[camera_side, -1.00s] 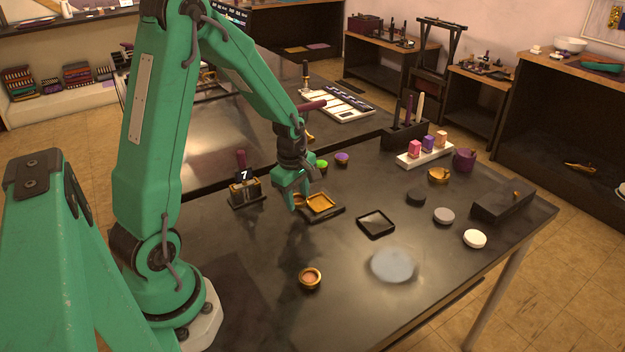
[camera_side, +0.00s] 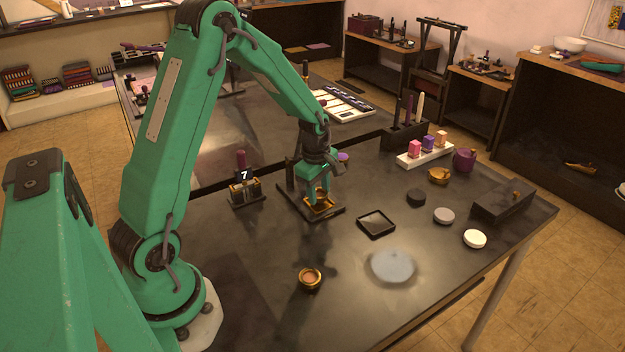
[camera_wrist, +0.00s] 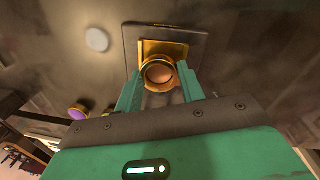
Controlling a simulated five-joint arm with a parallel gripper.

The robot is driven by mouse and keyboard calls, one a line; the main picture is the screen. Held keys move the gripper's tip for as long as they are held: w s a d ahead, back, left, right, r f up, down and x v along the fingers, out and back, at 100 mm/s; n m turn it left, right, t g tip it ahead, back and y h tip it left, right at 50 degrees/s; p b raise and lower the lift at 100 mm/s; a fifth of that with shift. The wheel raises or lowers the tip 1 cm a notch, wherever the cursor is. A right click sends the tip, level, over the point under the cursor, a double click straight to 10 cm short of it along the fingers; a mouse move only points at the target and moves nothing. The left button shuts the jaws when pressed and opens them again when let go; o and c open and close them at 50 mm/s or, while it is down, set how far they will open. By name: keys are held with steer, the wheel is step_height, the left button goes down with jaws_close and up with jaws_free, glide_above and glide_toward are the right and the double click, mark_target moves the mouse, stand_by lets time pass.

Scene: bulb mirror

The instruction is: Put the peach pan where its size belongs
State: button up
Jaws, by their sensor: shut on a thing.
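My gripper (camera_side: 319,198) is shut on a small round gold-rimmed pan with a peach-brown filling. The pan (camera_wrist: 160,74) shows between the fingers in the wrist view. It overlaps the near part of a square gold holder (camera_wrist: 177,49) on a dark plate (camera_wrist: 133,42). In the side view the dark plate (camera_side: 292,200) lies under my gripper, and the fingers hide most of the gold holder. I cannot tell whether the pan touches the holder. Another gold-rimmed pan with a peach-brown filling (camera_side: 310,279) stands alone on the table at the front.
A dark square compact (camera_side: 376,223) and a pale disc (camera_side: 392,265) lie right of my gripper. A stand marked 7 (camera_side: 245,192) is at left. Several round pieces and a dark block (camera_side: 502,203) are at right. The front table is mostly clear.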

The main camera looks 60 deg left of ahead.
steer(key=shift+f, duration=0.35)
steer(key=o, duration=1)
steer(key=shift+f, duration=0.1)
steer(key=shift+o, duration=0.2)
step_height(320, 180, up, 12)
steer(key=s, duration=0.1)
steer(key=shift+s+d, duration=0.15)
steer(key=shift+d, duration=0.05)
